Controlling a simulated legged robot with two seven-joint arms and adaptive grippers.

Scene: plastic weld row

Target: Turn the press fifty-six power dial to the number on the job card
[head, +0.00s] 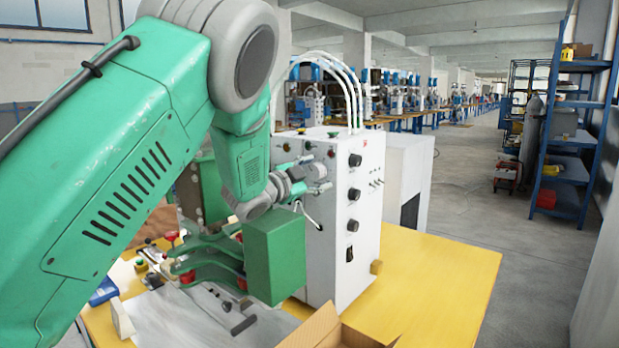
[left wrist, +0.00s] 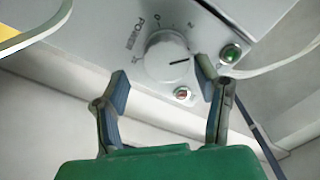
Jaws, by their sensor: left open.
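The power dial (left wrist: 167,56) is a round pale knob with a dark pointer line, on a light grey panel. In the left wrist view the word POWER is beside it and the pointer line points right. Most scale marks are too small to read. My left gripper (left wrist: 162,77) is open; one fingertip is by the dial's right edge and the other is below left of it. I cannot tell whether they touch it. I can make out no job card.
A white control box (head: 335,250) with black knobs stands on the yellow table (head: 430,275), close behind my left gripper. An open cardboard box (head: 318,328) is at the front edge. The table's right side is clear. Blue shelves (head: 570,150) stand farther right.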

